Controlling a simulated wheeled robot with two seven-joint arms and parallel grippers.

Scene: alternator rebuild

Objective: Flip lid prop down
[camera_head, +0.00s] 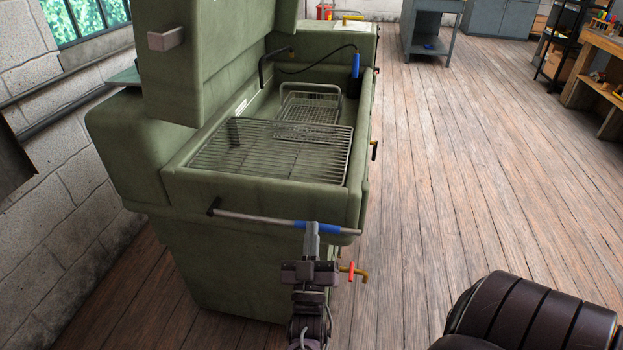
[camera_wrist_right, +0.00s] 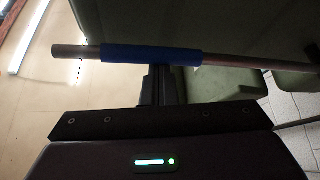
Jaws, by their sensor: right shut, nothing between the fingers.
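The lid prop (camera_head: 260,218) is a thin grey rod with a blue grip sleeve (camera_head: 331,228). It runs from a dark pivot (camera_head: 212,206) at the left to the right corner of the green washer tank, nearly level across its near end. The washer's lid (camera_head: 215,60) stands open above the tank. My right gripper (camera_head: 311,228) is shut and empty at the blue sleeve. In the right wrist view, its closed fingers (camera_wrist_right: 162,72) end at the lower edge of the sleeve (camera_wrist_right: 150,55); I cannot tell whether they touch it. My left gripper is not in view.
The tank holds a wire rack (camera_head: 270,150), a wire basket (camera_head: 310,105) and a blue-handled brush on a hose (camera_head: 356,66). A yellow valve with a red handle (camera_head: 352,272) sticks out beside my right gripper. The wooden floor (camera_head: 450,180) to the right is clear.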

